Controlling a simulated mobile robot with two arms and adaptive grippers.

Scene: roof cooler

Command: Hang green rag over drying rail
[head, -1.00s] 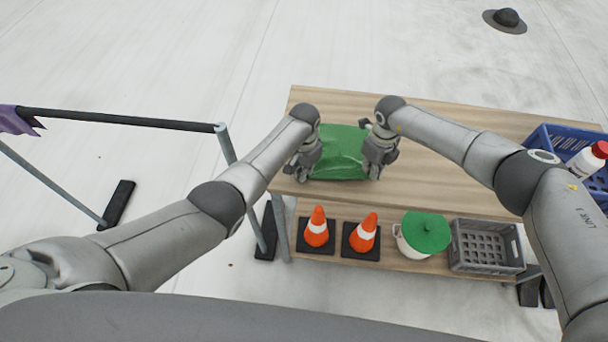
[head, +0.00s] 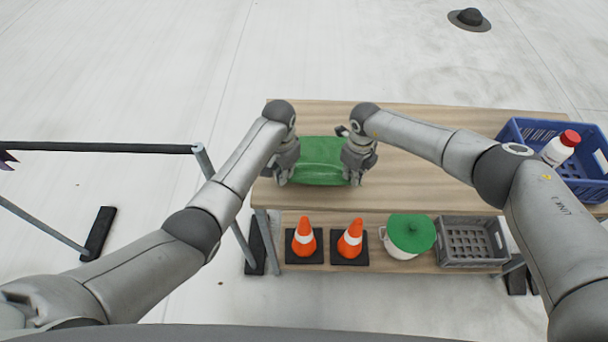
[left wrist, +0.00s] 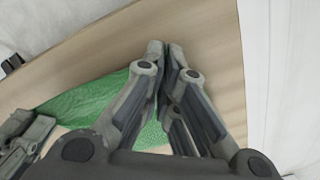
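The green rag (head: 321,160) is spread between my two grippers at the left part of the wooden table, slightly sagging; I cannot tell whether it touches the top. My left gripper (head: 284,177) is shut on its left edge; in the left wrist view its fingertips (left wrist: 165,46) are together, with the rag (left wrist: 85,107) running off to the left. My right gripper (head: 356,178) is at the rag's right edge and looks shut on it, its fingertips partly hidden. The drying rail (head: 110,148) is a dark bar on grey posts, left of the table.
The table (head: 430,130) holds a blue crate (head: 520,140) with a red-capped white bottle (head: 560,149) at right. Its lower shelf holds two orange cones (head: 304,238), a green-lidded pot (head: 410,235) and a grey crate (head: 470,242).

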